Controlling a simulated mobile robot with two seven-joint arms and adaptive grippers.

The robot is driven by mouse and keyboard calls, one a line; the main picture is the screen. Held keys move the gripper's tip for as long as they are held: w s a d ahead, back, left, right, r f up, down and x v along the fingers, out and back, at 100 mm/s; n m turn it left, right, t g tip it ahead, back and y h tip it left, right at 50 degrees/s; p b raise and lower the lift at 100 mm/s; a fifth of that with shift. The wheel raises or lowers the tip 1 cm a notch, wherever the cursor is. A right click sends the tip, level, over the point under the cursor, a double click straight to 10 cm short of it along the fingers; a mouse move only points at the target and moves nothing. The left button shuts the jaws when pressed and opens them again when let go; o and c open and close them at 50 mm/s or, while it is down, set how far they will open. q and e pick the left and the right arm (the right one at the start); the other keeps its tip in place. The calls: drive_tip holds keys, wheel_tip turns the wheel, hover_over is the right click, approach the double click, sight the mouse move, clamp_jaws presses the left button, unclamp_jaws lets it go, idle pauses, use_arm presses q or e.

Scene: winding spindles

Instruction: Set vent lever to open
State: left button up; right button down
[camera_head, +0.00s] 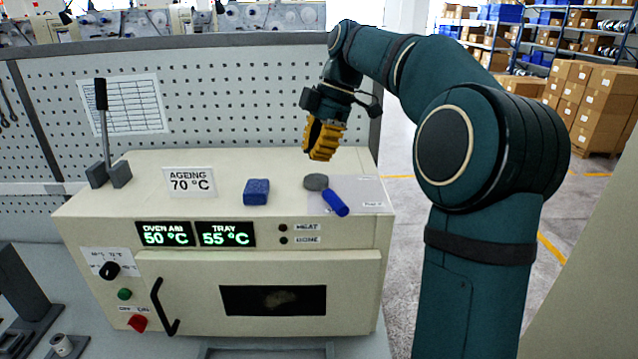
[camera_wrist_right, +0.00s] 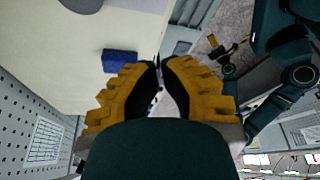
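The lever (camera_head: 102,122) has a black grip on a grey shaft. It stands nearly upright between two dark blocks at the left end of the cream oven's top (camera_head: 140,165). My right gripper (camera_head: 321,150) hangs above the right back part of the oven, far from the lever, and holds nothing. In the right wrist view its yellow fingers (camera_wrist_right: 160,72) are close together, with a narrow gap between the black pads. My left gripper (camera_wrist_right: 229,46) shows small at the right of that view; its opening is unclear.
A perforated panel (camera_head: 230,95) stands behind. The oven front has a door handle (camera_head: 161,305) and a black knob (camera_head: 109,270).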

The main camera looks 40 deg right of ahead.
sight(314, 209)
drive_tip(key=b+x, duration=0.1)
drive_tip(key=x, duration=0.9)
drive_tip(key=shift+a+f, duration=0.1)
drive_tip(key=d, duration=0.1)
drive_tip(key=s+d, duration=0.1)
drive_tip(key=d, duration=0.1)
drive_tip(key=shift+d+f, duration=0.1)
drive_tip(key=shift+d, duration=0.05)
drive_tip(key=shift+s+d+f, duration=0.1)
drive_tip(key=shift+d, duration=0.2)
